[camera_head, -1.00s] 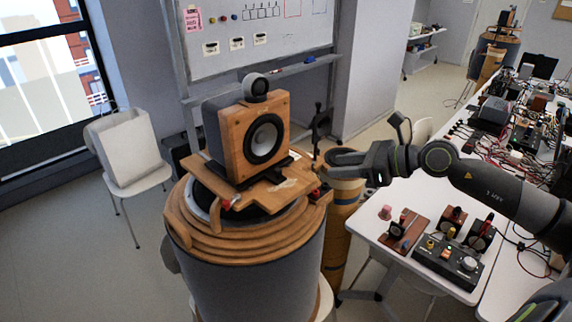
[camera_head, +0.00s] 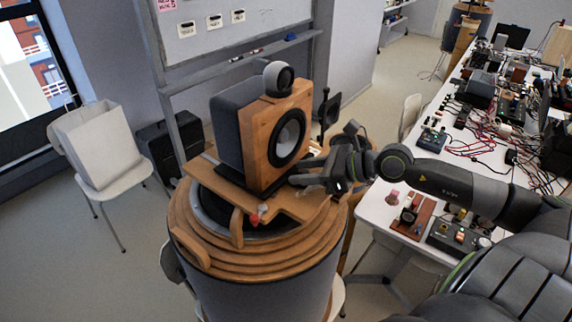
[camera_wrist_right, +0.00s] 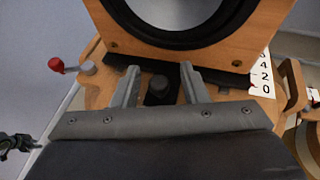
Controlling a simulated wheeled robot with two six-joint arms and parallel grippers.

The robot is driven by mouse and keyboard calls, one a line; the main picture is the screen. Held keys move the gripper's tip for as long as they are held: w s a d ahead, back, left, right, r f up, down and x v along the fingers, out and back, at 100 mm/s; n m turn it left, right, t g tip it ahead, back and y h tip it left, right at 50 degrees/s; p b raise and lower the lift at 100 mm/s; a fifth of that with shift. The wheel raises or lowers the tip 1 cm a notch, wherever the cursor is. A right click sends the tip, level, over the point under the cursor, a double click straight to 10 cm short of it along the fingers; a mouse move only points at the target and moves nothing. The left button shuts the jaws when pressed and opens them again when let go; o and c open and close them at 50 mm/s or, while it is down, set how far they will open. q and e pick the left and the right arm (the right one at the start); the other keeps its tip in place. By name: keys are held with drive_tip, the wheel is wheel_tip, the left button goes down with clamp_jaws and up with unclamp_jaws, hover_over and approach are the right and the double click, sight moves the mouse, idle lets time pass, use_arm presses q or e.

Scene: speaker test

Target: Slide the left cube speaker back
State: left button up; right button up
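The cube speaker (camera_head: 262,135) has a wooden front, grey sides and a round black-rimmed cone, with a small ball-shaped unit (camera_head: 278,78) on top. It stands upright on a wooden platform (camera_head: 285,207) on a round drum-like stand. My right gripper (camera_head: 305,174) is low at the speaker's front right. In the right wrist view, its two fingers (camera_wrist_right: 161,70) are apart and point at the speaker's lower front edge (camera_wrist_right: 200,54). I cannot tell whether the fingertips touch the speaker. My left gripper is not in view.
A red-tipped lever (camera_wrist_right: 58,65) sticks out from the platform. A dark upright piece (camera_head: 327,108) stands right of the speaker. A white table (camera_head: 377,208) with small devices and cables is at the right. A white chair (camera_head: 110,170) stands left.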

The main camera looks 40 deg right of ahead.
drive_tip(key=shift+w+a+f, duration=0.1)
drive_tip(key=shift+w+a, duration=0.05)
drive_tip(key=shift+s, duration=0.25)
drive_tip(key=shift+c, duration=1.8)
drive_tip(key=shift+w, duration=0.1)
clamp_jaws()
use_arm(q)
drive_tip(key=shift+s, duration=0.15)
